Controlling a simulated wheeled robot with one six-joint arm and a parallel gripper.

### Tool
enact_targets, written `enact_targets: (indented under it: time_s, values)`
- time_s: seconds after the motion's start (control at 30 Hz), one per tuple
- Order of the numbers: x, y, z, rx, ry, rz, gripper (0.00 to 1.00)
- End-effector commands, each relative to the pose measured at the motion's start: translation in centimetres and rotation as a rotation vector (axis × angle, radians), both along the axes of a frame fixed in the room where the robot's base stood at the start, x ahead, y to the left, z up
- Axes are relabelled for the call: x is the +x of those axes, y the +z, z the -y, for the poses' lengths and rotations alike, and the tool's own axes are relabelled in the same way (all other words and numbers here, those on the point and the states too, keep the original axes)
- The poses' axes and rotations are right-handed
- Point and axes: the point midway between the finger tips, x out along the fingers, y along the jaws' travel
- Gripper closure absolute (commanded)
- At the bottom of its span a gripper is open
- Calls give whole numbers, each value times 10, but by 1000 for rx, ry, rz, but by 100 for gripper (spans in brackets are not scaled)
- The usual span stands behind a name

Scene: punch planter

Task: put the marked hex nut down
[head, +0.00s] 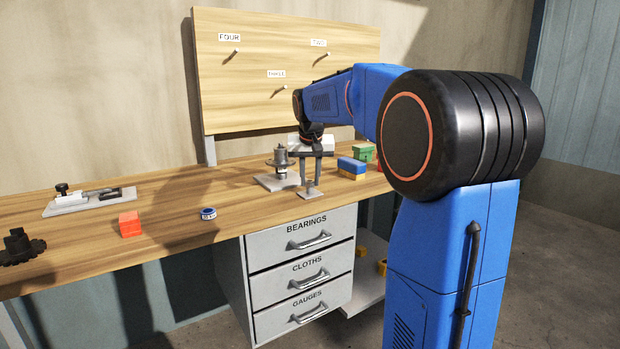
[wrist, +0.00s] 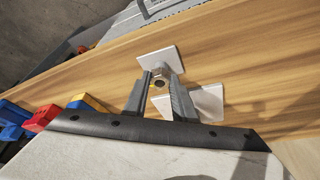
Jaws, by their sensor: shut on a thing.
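My gripper (head: 310,185) points down over the workbench near its front edge. In the wrist view, a grey metal hex nut (wrist: 159,81) with a dark centre hole sits between the fingertips, and my gripper is shut on it. No mark on the nut can be made out. A small pale square plate (head: 313,195) lies on the bench directly below the fingertips; it also shows in the wrist view (wrist: 155,59), behind the nut. Whether the nut touches the plate cannot be told. In the head view the nut is too small to make out.
A metal fixture on a pale base (head: 271,183) stands close left of my gripper. A blue and yellow block (head: 351,167) and a green box (head: 363,152) are at right. A red cube (head: 130,224), a tape roll (head: 208,213) and a clamp (head: 75,197) are farther left. Drawers (head: 305,268) are below.

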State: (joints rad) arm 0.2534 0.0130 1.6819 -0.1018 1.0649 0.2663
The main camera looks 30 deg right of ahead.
Motion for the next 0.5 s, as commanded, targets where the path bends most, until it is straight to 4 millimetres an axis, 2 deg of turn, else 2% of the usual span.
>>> enact_targets:
  time_s: [0.03, 0.07, 0.1, 0.5]
  values:
    - [0, -2, 0, 0, 0, 0, 100]
    - [0, -1, 0, 0, 0, 0, 68]
    - [0, -1, 0, 0, 0, 0, 59]
    - [0, 4, 0, 0, 0, 1, 57]
